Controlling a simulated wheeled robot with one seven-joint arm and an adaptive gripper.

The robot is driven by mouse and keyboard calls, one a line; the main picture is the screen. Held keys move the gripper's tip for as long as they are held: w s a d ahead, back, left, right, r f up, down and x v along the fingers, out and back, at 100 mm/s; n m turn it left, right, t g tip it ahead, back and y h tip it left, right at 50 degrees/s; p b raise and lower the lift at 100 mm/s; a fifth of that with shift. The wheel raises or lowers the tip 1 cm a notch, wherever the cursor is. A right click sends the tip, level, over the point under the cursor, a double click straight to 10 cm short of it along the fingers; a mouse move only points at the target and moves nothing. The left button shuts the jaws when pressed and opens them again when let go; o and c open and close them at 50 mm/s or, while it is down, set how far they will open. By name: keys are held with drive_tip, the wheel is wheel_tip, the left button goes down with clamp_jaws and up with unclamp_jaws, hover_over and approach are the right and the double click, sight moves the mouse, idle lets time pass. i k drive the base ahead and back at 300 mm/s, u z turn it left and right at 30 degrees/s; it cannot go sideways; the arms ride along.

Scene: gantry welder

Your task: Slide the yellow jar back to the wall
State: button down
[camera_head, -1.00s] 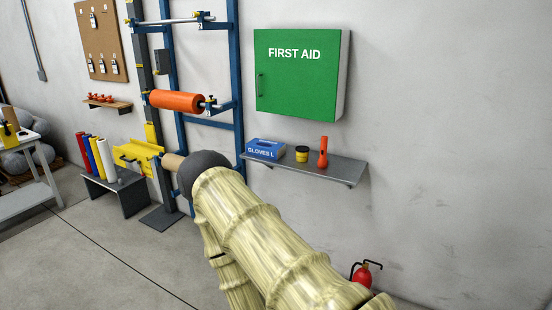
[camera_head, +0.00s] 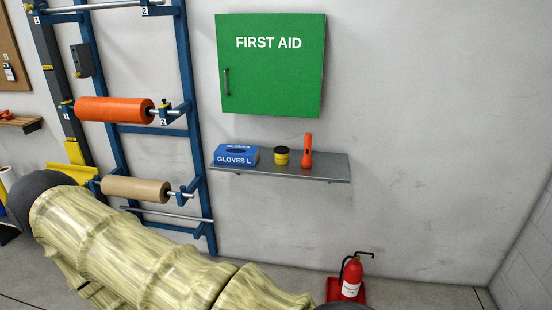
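The yellow jar (camera_head: 281,157) has a black lid and stands upright on a narrow grey wall shelf (camera_head: 330,170). It stands between a blue glove box (camera_head: 236,155) on its left and an orange flashlight (camera_head: 307,152) on its right. The flashlight stands on end close to the jar. How much space lies between the jar and the wall behind it is hard to tell. My arm crosses the lower left of the view, well below and to the left of the shelf. My gripper cannot be made out.
A green first aid cabinet (camera_head: 271,65) hangs above the shelf. A blue rack with an orange roll (camera_head: 114,110) and a tan roll (camera_head: 135,189) stands to the left. A red fire extinguisher (camera_head: 351,278) stands below on the right. The wall right of the shelf is bare.

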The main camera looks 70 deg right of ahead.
sight(282, 153)
drive_tip(key=z, duration=0.6)
drive_tip(key=i, duration=0.8)
drive_tip(key=z, duration=1.2)
drive_tip(key=i, duration=0.3)
drive_tip(key=z, duration=0.25)
